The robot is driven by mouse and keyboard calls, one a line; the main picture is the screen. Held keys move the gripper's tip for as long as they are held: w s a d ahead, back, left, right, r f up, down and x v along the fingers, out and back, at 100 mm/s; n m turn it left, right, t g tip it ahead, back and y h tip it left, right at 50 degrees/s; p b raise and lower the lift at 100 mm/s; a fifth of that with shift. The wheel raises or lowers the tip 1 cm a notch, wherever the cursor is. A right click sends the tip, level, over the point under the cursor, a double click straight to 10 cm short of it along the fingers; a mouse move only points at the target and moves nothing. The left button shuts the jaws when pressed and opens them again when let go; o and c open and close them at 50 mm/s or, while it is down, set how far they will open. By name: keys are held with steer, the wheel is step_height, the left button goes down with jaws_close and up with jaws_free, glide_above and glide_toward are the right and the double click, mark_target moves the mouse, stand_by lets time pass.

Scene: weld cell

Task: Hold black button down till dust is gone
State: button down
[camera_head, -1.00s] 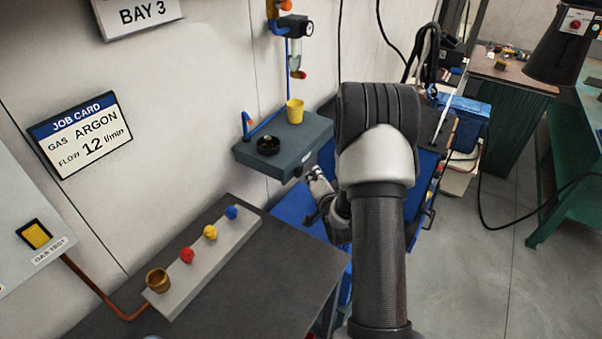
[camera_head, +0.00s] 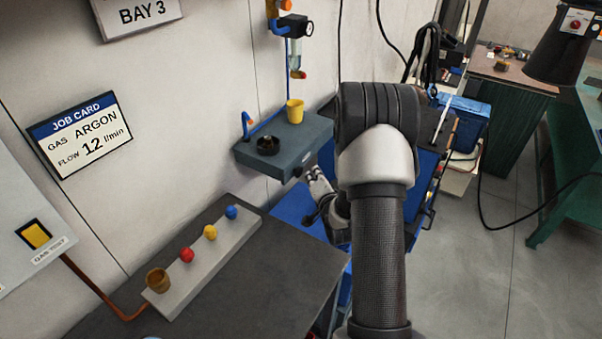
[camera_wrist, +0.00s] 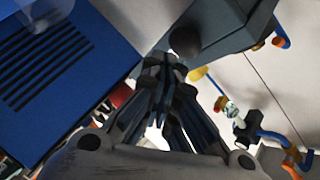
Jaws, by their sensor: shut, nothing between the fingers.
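The black button (camera_head: 297,171) is a dark round knob on the front of a grey wall box (camera_head: 262,162). In the wrist view the button (camera_wrist: 185,42) is large, just beyond my fingertips. My gripper (camera_wrist: 166,62) is shut and empty, with its tips close to the button. I cannot tell whether they touch it or whether it is pressed in. In the head view my gripper (camera_head: 316,178) is small and partly hidden behind my arm, near the box's front. I cannot make out any dust.
A yellow cup (camera_head: 294,111) and a black ring-shaped dish (camera_head: 267,146) are on the box. A blue-piped regulator with a clear bowl (camera_head: 295,53) hangs above. A blue cart (camera_head: 290,208) lies below. A dark bench with a strip of coloured knobs (camera_head: 205,258) is at left.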

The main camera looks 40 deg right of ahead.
steer(key=shift+w+a, duration=0.15)
steer(key=shift+w, duration=0.2)
steer(key=shift+w+a+b, duration=0.25)
steer(key=shift+w+b, duration=0.15)
steer(key=shift+w, duration=0.15)
stand_by(2.7)
steer(key=shift+s, duration=0.1)
steer(key=shift+s+d, duration=0.4)
steer(key=shift+s, duration=0.45)
steer(key=s, duration=0.1)
steer(key=s+d+b, duration=0.1)
steer(key=s, duration=0.1)
steer(key=s+d, duration=0.1)
steer(key=shift+s, duration=0.3)
stand_by(0.3)
